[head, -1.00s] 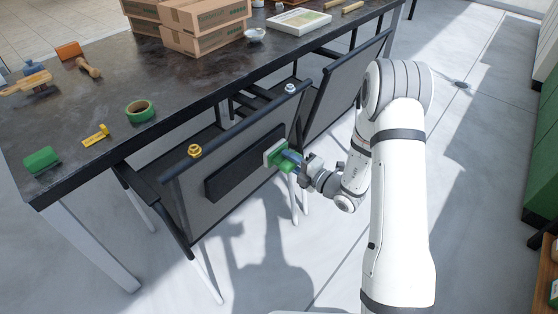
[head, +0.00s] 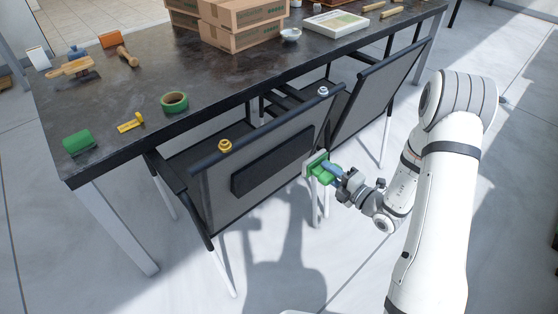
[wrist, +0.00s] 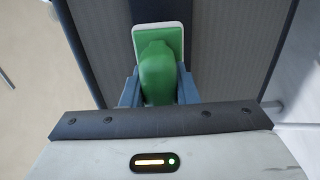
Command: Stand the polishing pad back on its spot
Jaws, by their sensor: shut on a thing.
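The polishing pad (head: 313,160) has a green handle and a pale, green-edged plate. My gripper (head: 333,174) is shut on its handle and holds it in the air by the right side of the nearer chair back. In the wrist view the green handle (wrist: 158,78) sits between the blue-grey fingers of my gripper (wrist: 158,95), with the plate (wrist: 175,36) beyond it, facing away. Dark grey chair mesh lies behind it. I cannot tell which place is the pad's spot.
The nearer chair (head: 216,195) has a dark panel (head: 272,160) on its back and a yellow knob (head: 225,146) on its top rail. A second chair (head: 375,95) stands to the right. The dark table (head: 130,92) holds a green block (head: 78,143), green tape (head: 174,102) and cardboard boxes (head: 240,28).

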